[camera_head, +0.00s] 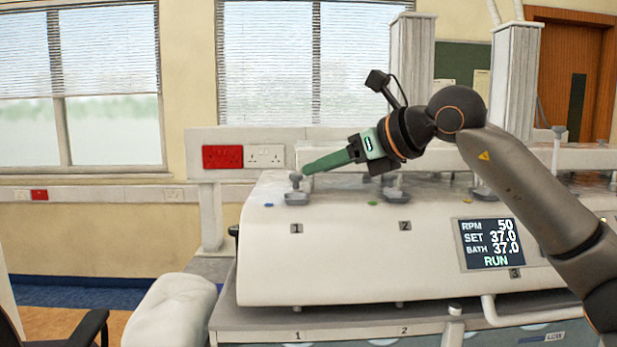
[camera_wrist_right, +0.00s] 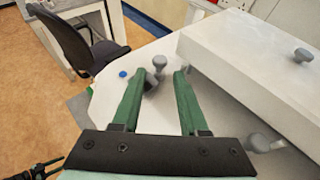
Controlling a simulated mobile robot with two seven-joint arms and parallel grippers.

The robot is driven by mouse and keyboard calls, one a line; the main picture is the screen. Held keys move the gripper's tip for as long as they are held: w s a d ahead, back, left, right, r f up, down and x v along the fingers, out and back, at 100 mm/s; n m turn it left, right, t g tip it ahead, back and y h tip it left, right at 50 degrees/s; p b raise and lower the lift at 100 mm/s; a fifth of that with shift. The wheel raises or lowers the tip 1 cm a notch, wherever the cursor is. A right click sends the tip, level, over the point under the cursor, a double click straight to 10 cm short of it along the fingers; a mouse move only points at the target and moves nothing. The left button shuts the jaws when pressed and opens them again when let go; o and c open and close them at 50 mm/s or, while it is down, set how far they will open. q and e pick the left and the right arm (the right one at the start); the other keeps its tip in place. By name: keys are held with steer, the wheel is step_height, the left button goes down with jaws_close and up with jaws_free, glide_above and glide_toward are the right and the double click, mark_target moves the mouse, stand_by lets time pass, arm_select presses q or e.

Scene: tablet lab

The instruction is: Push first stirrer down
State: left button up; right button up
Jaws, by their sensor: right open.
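The first stirrer (camera_head: 296,188) stands at the left end of the white bath unit, above the label 1. Its grey knob sits on a short stem close above a grey base. My right gripper (camera_head: 305,170) reaches in from the right with its green fingers slanting down to this knob. In the right wrist view, the stirrer's knob (camera_wrist_right: 159,62) lies between the tips of the open green fingers (camera_wrist_right: 158,74). I cannot tell whether a finger touches it. Nothing is held.
A second stirrer (camera_head: 393,186) stands behind label 2, below my right wrist. A taller stirrer (camera_head: 558,150) stands further right. A display (camera_head: 489,243) is on the unit's front. A black chair (camera_wrist_right: 88,45) stands on the floor beyond the unit's edge.

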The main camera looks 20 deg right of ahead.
steer(key=v, duration=0.7)
steer(key=shift+b, duration=0.35)
steer(key=shift+s+d, duration=0.1)
